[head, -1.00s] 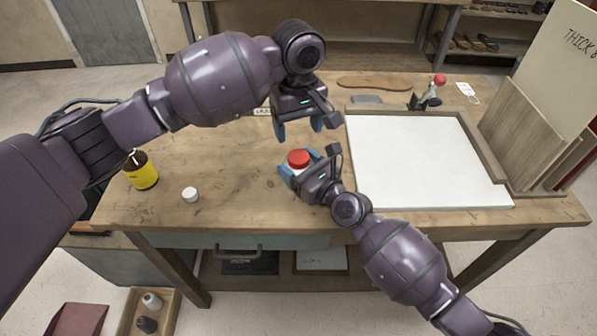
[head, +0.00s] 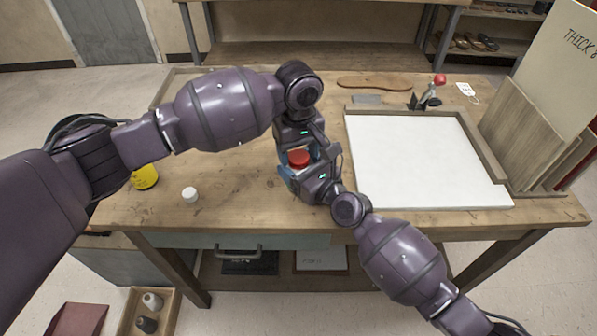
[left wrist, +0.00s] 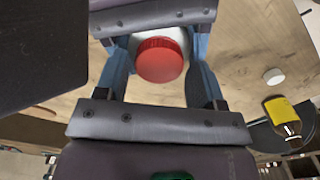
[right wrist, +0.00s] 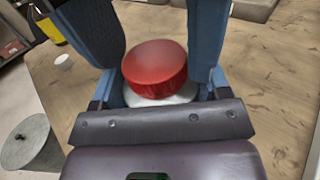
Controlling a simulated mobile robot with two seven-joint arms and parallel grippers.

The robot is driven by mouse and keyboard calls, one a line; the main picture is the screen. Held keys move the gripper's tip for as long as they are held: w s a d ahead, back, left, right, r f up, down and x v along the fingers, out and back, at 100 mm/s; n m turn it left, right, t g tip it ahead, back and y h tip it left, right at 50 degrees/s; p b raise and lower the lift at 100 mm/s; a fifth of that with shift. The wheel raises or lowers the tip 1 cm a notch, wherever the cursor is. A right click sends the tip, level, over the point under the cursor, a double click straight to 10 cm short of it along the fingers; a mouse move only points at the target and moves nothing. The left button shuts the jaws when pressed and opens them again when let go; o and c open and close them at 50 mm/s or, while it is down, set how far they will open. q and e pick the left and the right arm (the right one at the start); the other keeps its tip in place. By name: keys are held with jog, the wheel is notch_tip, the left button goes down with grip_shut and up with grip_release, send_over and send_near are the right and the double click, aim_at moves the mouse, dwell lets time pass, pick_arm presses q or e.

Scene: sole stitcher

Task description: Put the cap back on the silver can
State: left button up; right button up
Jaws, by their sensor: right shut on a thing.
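A red cap (head: 299,158) sits on top of the silver can, and I cannot tell whether it is fully seated. In the right wrist view the cap (right wrist: 155,68) covers most of the can's top, and a pale part of the can (right wrist: 160,98) shows below it. My right gripper (head: 296,174) is shut on the can from the right, holding it upright at the table. My left gripper (head: 298,150) is open above, its blue fingers on either side of the cap with a gap, as the left wrist view shows around the cap (left wrist: 160,60). The can's lower body is hidden.
A white cap (head: 190,194) lies on the left of the wooden table (head: 230,210). A bottle with a yellow label (head: 145,177) stands beyond it, partly behind my left arm. A white board (head: 425,160) fills the right side. An insole (head: 374,82) lies at the back.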

pick_arm(q)
jog(key=c, duration=0.7)
jog(key=shift+m, duration=0.9)
jog(key=o, duration=1)
jog(key=shift+r, duration=2.3)
jog(key=shift+c, duration=0.2)
